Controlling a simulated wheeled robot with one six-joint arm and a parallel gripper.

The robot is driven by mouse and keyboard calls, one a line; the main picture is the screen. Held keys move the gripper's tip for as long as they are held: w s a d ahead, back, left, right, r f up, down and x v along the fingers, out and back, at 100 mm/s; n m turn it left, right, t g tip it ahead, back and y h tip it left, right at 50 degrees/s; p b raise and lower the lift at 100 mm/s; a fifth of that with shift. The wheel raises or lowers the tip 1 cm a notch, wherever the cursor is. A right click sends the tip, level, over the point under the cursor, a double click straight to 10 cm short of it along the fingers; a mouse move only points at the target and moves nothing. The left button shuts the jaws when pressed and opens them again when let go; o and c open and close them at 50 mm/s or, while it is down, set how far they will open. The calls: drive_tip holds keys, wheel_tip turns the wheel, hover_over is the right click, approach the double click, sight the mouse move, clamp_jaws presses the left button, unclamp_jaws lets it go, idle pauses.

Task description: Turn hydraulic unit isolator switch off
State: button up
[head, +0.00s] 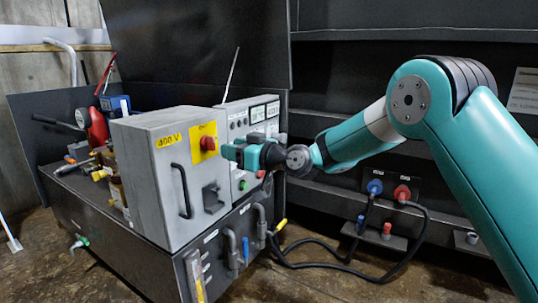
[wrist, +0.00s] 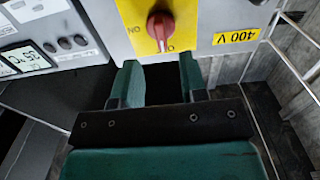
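The isolator switch is a red rotary knob (head: 208,143) on a yellow plate (head: 197,154), on the front of a grey cabinet (head: 152,190) marked 400 V. In the wrist view the red knob (wrist: 160,27) stands at the top centre, its grip bar roughly upright in the picture. Lettering on the plate is partly cut off or hidden. My gripper (wrist: 160,80) is open and empty, its two green fingers spread on either side of the knob's line but short of it. In the head view my gripper (head: 229,152) is just right of the knob, apart from it.
A black handle (head: 181,190) and a dark latch (head: 213,197) stick out of the cabinet front. A panel with meters (head: 262,112) stands behind my gripper. Pipes (head: 261,222) and cables (head: 345,268) lie low to the right.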

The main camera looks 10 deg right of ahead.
drive_tip(key=v, duration=1.1)
drive_tip(key=shift+s+d, duration=0.2)
drive_tip(key=s+a+g+h, duration=0.3)
drive_tip(key=s+g, duration=0.3)
drive_tip(key=s, duration=0.9)
drive_tip(key=s+d+f+m+g+h, duration=0.25)
drive_tip(key=s+d+h, duration=0.2)
drive_tip(key=s, duration=0.55)
drive_tip(key=s+d+f+m+g+h, duration=0.1)
drive_tip(key=s+d+g+h, duration=0.3)
drive_tip(key=s, duration=0.7)
wheel_tip(320, 180, up, 37)
drive_tip(key=w+t+y+p, duration=0.1)
drive_tip(key=p, duration=3.6)
drive_tip(key=shift+d, duration=0.25)
drive_tip(key=shift+f+t+y, duration=0.1)
drive_tip(key=shift+t+y, duration=0.15)
